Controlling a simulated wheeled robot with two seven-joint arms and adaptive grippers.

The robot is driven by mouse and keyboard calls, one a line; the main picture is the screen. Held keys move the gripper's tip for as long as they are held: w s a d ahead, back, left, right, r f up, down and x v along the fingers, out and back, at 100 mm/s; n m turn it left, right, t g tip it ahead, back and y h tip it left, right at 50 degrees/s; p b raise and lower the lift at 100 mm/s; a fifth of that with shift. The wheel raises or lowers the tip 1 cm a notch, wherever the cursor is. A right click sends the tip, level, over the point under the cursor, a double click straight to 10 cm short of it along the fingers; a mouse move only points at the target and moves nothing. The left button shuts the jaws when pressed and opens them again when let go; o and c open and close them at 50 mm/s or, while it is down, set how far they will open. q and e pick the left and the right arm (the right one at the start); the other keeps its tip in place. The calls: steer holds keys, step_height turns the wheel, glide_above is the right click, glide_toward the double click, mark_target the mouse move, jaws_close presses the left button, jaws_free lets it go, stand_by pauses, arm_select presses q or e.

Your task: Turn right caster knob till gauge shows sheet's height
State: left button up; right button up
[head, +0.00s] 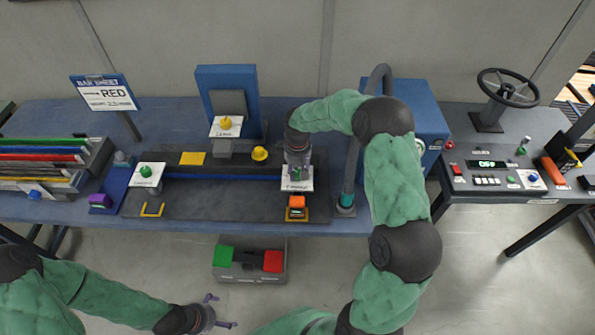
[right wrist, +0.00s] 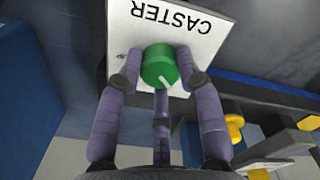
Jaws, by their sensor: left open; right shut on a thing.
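The right caster knob is a green dial (right wrist: 159,68) with a pale pointer line, on a white plate marked CASTER (right wrist: 190,28), upside down in the right wrist view. My right gripper (head: 298,172) is shut on this knob, fingers around its sides; in the head view it mostly hides the knob. An orange gauge (head: 296,202) with a small display sits just in front of the plate; its reading is too small to read. The sheet (head: 105,92) is a blue-framed sign reading BAR SHEET and RED; its height line is too blurred to read. My left gripper (head: 213,314) is open and empty at the bottom.
A second green knob (head: 146,171) and a purple gauge (head: 100,201) are on the bench's left. A yellow knob (head: 225,123) stands at the back. A box with green and red pads (head: 249,262) lies below. A console with a handwheel (head: 508,87) is at right.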

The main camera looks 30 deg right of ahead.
mark_target(297, 172)
steer(key=shift+m+b, duration=0.7)
steer(key=shift+m, duration=2.1)
steer(key=o, duration=1.1)
steer(key=shift+o, duration=0.2)
step_height(297, 172, up, 12)
